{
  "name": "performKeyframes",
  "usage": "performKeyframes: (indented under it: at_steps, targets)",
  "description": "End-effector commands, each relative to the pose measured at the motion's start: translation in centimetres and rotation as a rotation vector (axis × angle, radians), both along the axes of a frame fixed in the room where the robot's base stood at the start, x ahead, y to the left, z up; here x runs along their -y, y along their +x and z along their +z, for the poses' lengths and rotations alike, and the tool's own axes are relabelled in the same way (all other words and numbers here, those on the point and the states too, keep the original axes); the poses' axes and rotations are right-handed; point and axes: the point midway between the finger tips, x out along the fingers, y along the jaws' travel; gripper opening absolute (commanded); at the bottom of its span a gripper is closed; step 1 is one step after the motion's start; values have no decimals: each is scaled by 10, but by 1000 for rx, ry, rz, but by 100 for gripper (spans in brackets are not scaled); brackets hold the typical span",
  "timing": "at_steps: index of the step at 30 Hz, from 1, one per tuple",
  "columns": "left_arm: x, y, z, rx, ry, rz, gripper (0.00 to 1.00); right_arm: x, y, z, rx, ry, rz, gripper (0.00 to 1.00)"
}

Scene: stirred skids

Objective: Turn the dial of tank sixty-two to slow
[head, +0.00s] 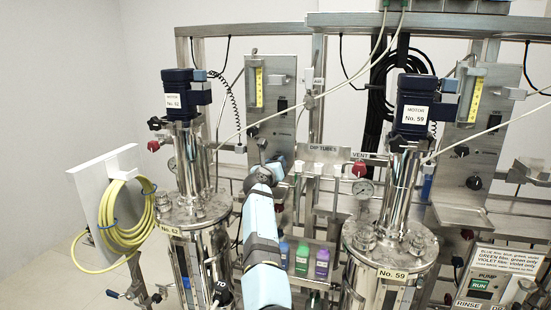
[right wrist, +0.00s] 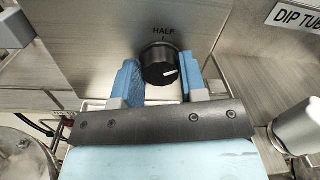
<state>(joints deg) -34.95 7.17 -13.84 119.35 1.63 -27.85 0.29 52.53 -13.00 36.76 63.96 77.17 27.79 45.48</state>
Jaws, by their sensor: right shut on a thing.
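Tank sixty-two (head: 193,245) is a steel vessel at the left in the head view, with a dark motor marked No. 62 (head: 178,95) on top. A black round dial (right wrist: 160,65) is on a steel panel in the right wrist view, under the word HALF. Its white pointer line points right and slightly up. Other dial words are hidden or out of frame. My right gripper (right wrist: 158,80) has its blue fingers on both sides of the dial and is shut on it. In the head view, my right gripper (head: 273,170) hides the dial. My left gripper is not in view.
A second tank marked No. 59 (head: 386,275) stands right of my arm. A DIP TUBES sign (head: 322,149) is beside the panel (head: 277,100). Coloured bottles (head: 302,260) sit low behind my arm. A yellow hose (head: 125,235) hangs at the left.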

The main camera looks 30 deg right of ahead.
Motion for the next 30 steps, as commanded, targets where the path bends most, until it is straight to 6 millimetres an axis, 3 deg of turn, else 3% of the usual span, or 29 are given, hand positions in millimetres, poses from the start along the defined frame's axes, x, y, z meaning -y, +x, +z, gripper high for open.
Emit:
performKeyframes:
  at_steps: [21, 22, 25, 30]
  targets:
    - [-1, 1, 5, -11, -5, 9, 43, 1, 0, 1, -69, -64, 0, 15]
    - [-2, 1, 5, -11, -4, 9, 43, 1, 0, 1, -69, -64, 0, 41]
    - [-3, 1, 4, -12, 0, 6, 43, 1, 0, 1, -68, -64, 0, 64]
    - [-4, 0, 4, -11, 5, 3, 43, 0, 0, 0, -69, -63, -1, 64]
